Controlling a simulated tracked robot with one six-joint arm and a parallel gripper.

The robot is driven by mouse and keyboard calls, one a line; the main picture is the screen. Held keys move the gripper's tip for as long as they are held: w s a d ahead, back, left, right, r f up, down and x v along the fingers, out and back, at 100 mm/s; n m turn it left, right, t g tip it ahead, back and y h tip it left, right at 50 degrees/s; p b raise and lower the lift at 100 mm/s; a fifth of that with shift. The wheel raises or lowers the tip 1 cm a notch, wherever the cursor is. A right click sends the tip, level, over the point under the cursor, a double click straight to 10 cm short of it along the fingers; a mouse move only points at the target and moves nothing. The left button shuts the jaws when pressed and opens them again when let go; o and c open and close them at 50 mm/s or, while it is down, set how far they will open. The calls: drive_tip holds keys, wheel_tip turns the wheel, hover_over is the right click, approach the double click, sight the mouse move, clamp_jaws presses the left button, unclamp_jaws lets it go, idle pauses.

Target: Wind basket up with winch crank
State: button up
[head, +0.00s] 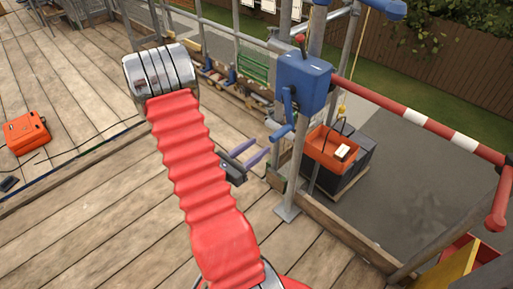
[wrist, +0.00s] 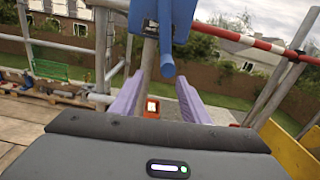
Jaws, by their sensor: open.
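The winch (head: 303,80) is a blue box on a grey post, with a blue crank (head: 286,112) on its left side. The crank's handle (head: 281,133) points down-left towards my gripper (head: 261,149). My gripper is open, with its two purple fingers apart and nothing between them. In the wrist view the crank handle (wrist: 167,62) shows ahead, above the gap between the fingertips (wrist: 160,82), apart from them as far as I can tell. The orange basket (head: 325,149) is below, beyond the deck edge, under a yellow rope and hook (head: 342,105). It also shows small in the wrist view (wrist: 152,107).
A red-and-white rail (head: 425,123) runs right from the post. Dark stacked material (head: 345,172) stands by the basket on the paving. An orange case (head: 26,132) lies on the planks at left. A yellow panel (head: 447,270) is at lower right. The deck around my arm is mostly clear.

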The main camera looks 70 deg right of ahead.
idle(0.5)
drive_tip(key=s+a+f+m+g+y, duration=0.3)
drive_tip(key=s+a+m+g+y, duration=0.1)
drive_tip(key=s, duration=0.2)
drive_tip(key=a+r+m+y, duration=0.1)
drive_tip(key=a+m+y, duration=0.5)
drive_tip(key=a, duration=0.3)
drive_tip(key=w+a+r+m+t+y, duration=0.25)
drive_tip(key=w+a+r+t, duration=0.2)
drive_tip(key=w+a, duration=0.4)
drive_tip(key=w+a+r+m+t+y, duration=0.2)
drive_tip(key=w+a+r+m+t, duration=0.25)
drive_tip(key=a, duration=0.65)
drive_tip(key=w+a+r+n+t+y, duration=0.2)
drive_tip(key=a+r+t, duration=0.5)
drive_tip(key=a+r, duration=0.5)
drive_tip(key=shift+w+a+r+n+t, duration=0.35)
drive_tip(key=shift+w+a+n, duration=0.25)
drive_tip(key=shift+w, duration=0.6)
